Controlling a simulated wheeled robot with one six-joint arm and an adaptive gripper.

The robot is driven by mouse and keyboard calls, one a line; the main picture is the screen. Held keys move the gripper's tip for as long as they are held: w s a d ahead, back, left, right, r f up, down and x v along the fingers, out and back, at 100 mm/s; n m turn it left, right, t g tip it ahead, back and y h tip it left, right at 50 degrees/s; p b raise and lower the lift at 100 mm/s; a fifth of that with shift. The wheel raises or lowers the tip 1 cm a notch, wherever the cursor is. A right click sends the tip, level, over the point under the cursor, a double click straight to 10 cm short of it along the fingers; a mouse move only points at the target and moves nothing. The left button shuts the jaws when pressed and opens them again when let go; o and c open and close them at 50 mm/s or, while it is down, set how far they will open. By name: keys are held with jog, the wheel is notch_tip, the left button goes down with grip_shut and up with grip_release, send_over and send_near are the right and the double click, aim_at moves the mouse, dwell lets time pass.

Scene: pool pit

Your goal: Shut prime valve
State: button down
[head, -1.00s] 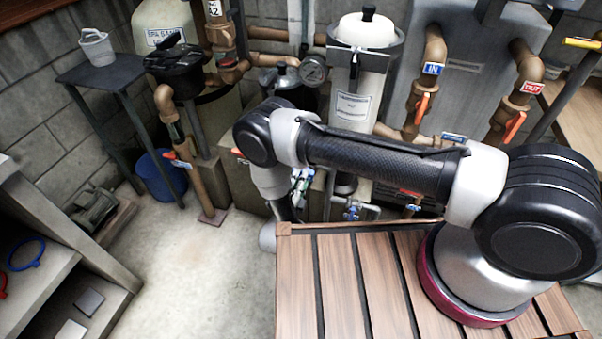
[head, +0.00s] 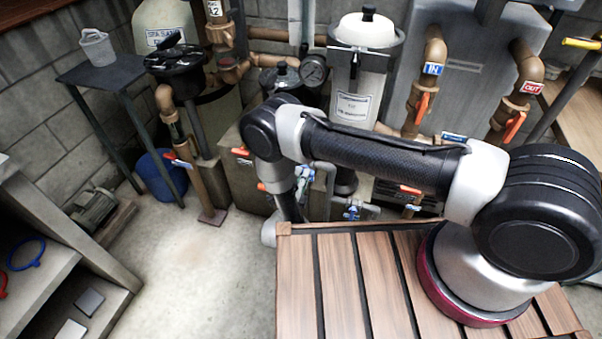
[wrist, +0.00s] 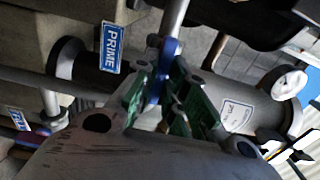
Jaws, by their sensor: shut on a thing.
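The PRIME tag (wrist: 112,47), blue with white letters, hangs beside a grey pipe in the upper left of the wrist view. A blue valve handle (wrist: 169,48) stands right of it, by a grey vertical stem. My gripper (wrist: 165,88) has its green-padded fingers on either side of this handle and is shut on it. The handle's lower part is partly hidden between the fingers. In the head view my arm reaches down behind the wooden deck, and I cannot make out the fingers or the handle there.
A slatted wooden deck (head: 345,285) fills the front. Orange-handled valves sit on the IN pipe (head: 421,108) and OUT pipe (head: 514,126). A filter canister (head: 357,97) stands behind my arm. A blue bucket (head: 162,175) is at left. The concrete floor (head: 200,265) is clear.

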jog(key=m, duration=1.8)
jog(key=shift+m, duration=0.3)
jog(key=c, duration=1.4)
grip_release()
jog(key=shift+o, duration=0.2)
jog(key=v, duration=0.7)
